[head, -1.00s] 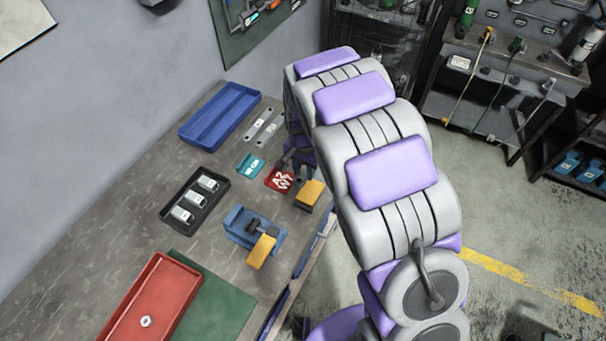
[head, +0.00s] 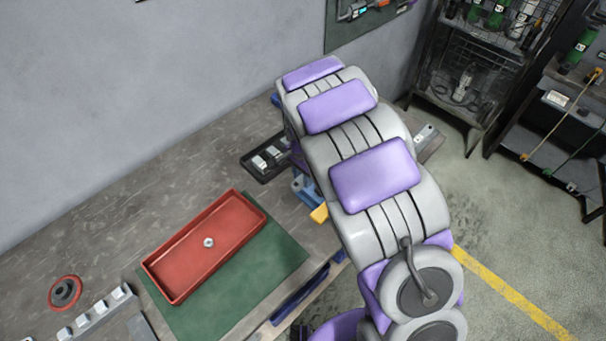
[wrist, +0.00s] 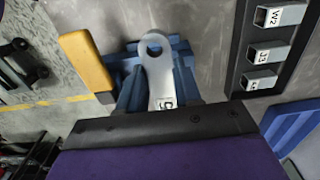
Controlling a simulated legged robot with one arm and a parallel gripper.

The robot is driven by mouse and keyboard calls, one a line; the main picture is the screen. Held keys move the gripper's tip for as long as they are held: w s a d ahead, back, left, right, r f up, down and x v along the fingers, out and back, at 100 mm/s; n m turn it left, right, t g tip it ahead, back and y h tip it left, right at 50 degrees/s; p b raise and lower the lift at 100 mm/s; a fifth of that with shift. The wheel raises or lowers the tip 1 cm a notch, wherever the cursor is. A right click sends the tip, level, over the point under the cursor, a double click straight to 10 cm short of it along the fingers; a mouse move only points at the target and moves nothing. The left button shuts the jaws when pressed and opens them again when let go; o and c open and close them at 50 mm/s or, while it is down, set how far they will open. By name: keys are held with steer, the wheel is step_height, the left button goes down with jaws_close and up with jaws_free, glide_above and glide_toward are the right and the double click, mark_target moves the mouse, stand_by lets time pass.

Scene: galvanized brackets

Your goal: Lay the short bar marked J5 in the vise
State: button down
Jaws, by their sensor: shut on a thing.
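In the wrist view a short grey bar (wrist: 157,72) with a round hole at its far end sticks out from my gripper (wrist: 163,114), which is shut on its near end. Its small label is upside down, partly cut off, and looks like J5. The blue vise (wrist: 130,96) lies beneath the bar, with blue parts on both sides of it. I cannot tell whether the bar touches the vise or hangs above it. In the head view the vise (head: 303,188) is mostly behind my arm, and my gripper and the bar are hidden.
A yellow block (wrist: 87,62) stands beside the vise. A black tray (wrist: 236,72) of labelled metal blocks is to the right, with a blue tray (wrist: 293,122) below it. A red tray (head: 160,262) holding a nut sits on a green mat (head: 287,249).

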steer(key=shift+a+f+b, duration=0.45)
steer(key=shift+a+f, duration=0.35)
steer(key=shift+f, duration=0.2)
steer(key=shift+d+f+b, duration=0.5)
steer(key=shift+d+f, duration=0.15)
steer(key=shift+f, duration=0.8)
steer(key=shift+a+f, duration=0.5)
steer(key=shift+f, duration=0.35)
steer(key=shift+d, duration=0.1)
steer(key=shift+d, duration=0.3)
steer(key=c, duration=0.7)
jaws_free()
steer(key=shift+a, duration=0.25)
